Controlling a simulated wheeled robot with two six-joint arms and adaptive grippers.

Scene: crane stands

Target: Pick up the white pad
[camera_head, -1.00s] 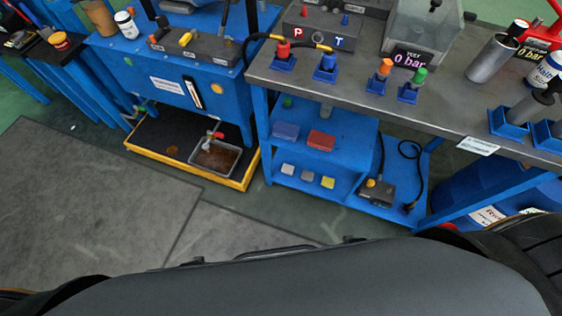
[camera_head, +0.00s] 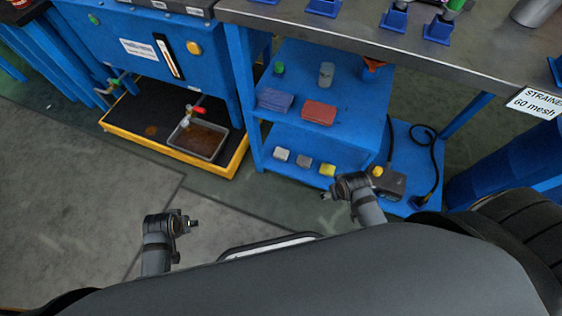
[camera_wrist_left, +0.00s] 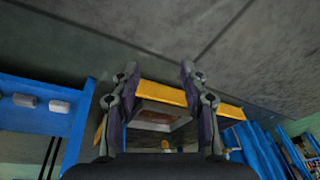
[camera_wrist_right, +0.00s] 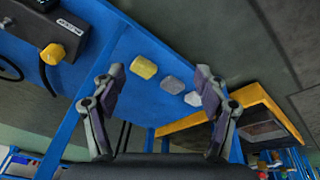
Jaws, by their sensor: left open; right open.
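The white pad (camera_head: 282,154) lies on the lower blue shelf (camera_head: 265,172), at the left end of a row with a grey pad (camera_head: 303,161) and a yellow pad (camera_head: 327,169). In the right wrist view the white pad (camera_wrist_right: 195,98) shows beside the right finger, farther off. My right gripper (camera_wrist_right: 160,75) is open and empty, apart from the pads. My left gripper (camera_wrist_left: 160,75) is open and empty over the floor side. In the left wrist view the white pad (camera_wrist_left: 60,106) is at the left edge of the scene.
The upper shelf holds a blue pad (camera_head: 274,100) and a red pad (camera_head: 319,112) above the row. A black box with a yellow knob (camera_head: 388,180) stands right of the pads. A yellow-edged drip tray (camera_head: 237,160) is at the left. Floor in front is free.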

